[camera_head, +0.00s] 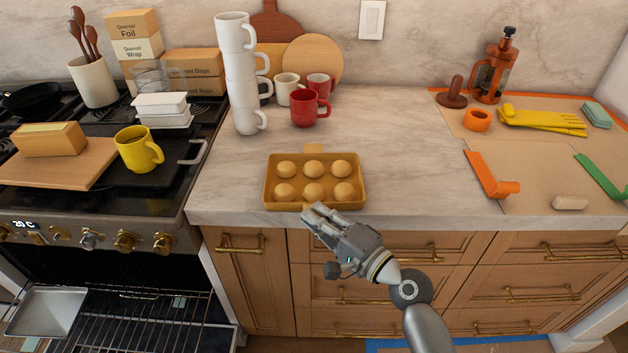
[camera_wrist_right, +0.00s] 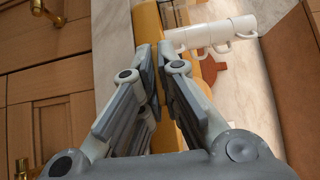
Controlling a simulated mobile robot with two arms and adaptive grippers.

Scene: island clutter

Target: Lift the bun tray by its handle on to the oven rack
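The bun tray (camera_head: 268,190), ochre with several round buns in it, lies flat on the counter at its front edge. A tab handle (camera_head: 314,148) sticks out at its back; the front handle is hidden by my right gripper (camera_head: 312,209). The right gripper is at the middle of the tray's front side. In the right wrist view its fingers (camera_wrist_right: 154,62) are nearly together at the tray's ochre side (camera_wrist_right: 147,22) and look closed on the handle, which is hidden between them. The oven rack (camera_head: 170,305) shows inside the open oven at the lower left. My left gripper is not in view.
A grey metal pan (camera_head: 45,312) sits at the oven's left. A stack of white mugs (camera_head: 240,80) and red mugs (camera_head: 306,108) stand behind the tray. A yellow mug (camera_head: 138,150) and a board (camera_head: 75,165) are on the stove.

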